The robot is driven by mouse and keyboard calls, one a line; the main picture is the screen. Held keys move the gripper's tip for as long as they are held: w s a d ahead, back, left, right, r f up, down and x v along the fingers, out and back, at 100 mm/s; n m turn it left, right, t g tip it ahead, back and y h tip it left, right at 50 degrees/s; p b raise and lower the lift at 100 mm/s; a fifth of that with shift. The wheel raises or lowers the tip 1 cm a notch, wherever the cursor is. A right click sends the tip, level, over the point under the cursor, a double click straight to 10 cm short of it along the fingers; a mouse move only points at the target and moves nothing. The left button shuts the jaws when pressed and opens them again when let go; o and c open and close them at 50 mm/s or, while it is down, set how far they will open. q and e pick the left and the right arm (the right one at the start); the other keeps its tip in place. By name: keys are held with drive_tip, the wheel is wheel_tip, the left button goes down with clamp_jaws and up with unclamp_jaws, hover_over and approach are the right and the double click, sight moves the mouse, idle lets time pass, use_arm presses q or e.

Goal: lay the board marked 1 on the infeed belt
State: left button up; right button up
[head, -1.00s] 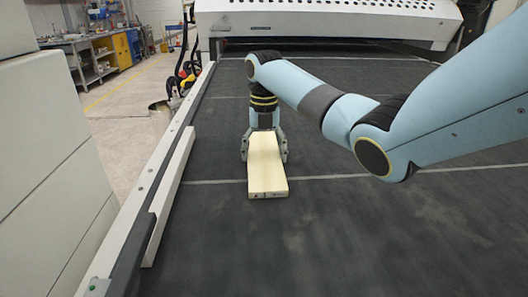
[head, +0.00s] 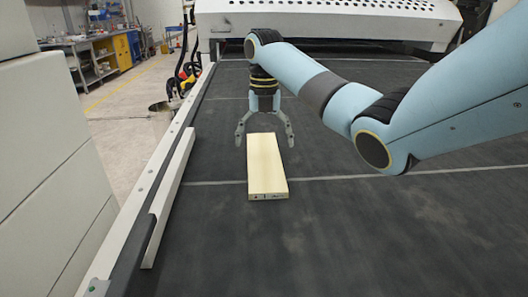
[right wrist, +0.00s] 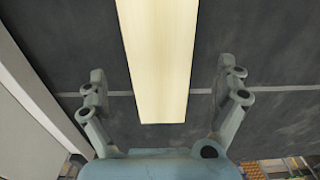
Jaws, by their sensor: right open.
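A pale wooden board (head: 266,168) lies flat on the dark infeed belt (head: 370,230), left of the belt's middle, its long side running toward the machine. Small dark marks show on its near end; I cannot read the number. My right gripper (head: 264,142) is open above the far end of the board, with one finger on either side and clear of the wood. In the right wrist view the board (right wrist: 158,60) runs between the two spread fingers (right wrist: 158,92), with gaps on both sides. My left gripper is not in view.
A white side rail (head: 168,200) runs along the belt's left edge. The white machine housing (head: 330,20) stands across the far end. Pale grey block shapes (head: 50,170) stand at the left. The belt to the right of the board is bare.

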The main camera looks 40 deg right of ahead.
sight(264, 157)
wheel_tip(264, 157, up, 8)
drive_tip(key=p, duration=0.2)
drive_tip(key=shift+f, duration=0.1)
idle(0.5)
